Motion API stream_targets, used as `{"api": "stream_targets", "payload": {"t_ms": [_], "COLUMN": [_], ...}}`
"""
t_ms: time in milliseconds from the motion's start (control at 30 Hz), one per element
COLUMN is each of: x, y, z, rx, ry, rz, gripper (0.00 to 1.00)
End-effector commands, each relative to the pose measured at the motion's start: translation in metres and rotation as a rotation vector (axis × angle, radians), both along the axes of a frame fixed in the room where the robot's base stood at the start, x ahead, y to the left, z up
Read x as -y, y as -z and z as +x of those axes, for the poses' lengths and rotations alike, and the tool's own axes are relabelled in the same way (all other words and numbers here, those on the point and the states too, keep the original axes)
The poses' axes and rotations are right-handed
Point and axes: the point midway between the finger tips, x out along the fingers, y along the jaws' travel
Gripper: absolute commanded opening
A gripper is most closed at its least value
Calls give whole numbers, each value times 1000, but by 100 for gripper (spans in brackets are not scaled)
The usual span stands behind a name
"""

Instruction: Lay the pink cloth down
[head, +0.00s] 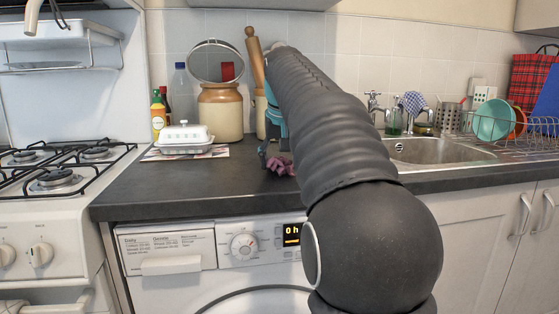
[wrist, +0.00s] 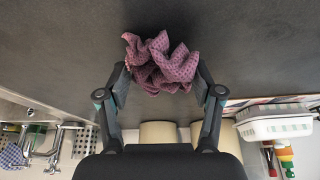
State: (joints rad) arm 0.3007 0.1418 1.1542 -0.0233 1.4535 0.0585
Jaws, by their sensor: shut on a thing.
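The pink cloth (wrist: 160,66) is a crumpled, textured bundle between the fingertips of my gripper (wrist: 162,82) in the wrist view. My gripper is shut on it. In the head view the cloth (head: 281,166) shows at or just above the dark countertop (head: 200,190), below my gripper (head: 272,155). I cannot tell whether it touches the counter. My arm hides the part of the counter to the right of the cloth.
A white butter dish (head: 185,139) stands left of the cloth, with stoneware jars (head: 220,112) behind. A gas hob (head: 60,170) is at the far left. A sink (head: 435,152) and dish rack (head: 535,143) are at the right. The front counter is clear.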

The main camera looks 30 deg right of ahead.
Motion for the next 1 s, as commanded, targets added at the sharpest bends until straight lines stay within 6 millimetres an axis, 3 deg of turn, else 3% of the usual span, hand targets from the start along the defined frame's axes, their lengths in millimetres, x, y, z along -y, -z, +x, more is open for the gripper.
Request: {"api": "stream_targets", "payload": {"t_ms": [233, 267, 333, 833, 1000], "x": [0, 0, 0, 0, -4], "y": [3, 2, 2, 8, -31], "z": [0, 0, 0, 1, -9], "rx": [0, 0, 0, 2, 3], "ry": [0, 0, 0, 0, 0], "rz": [0, 0, 0, -1, -1], "gripper": [28, 73, 90, 90, 90]}}
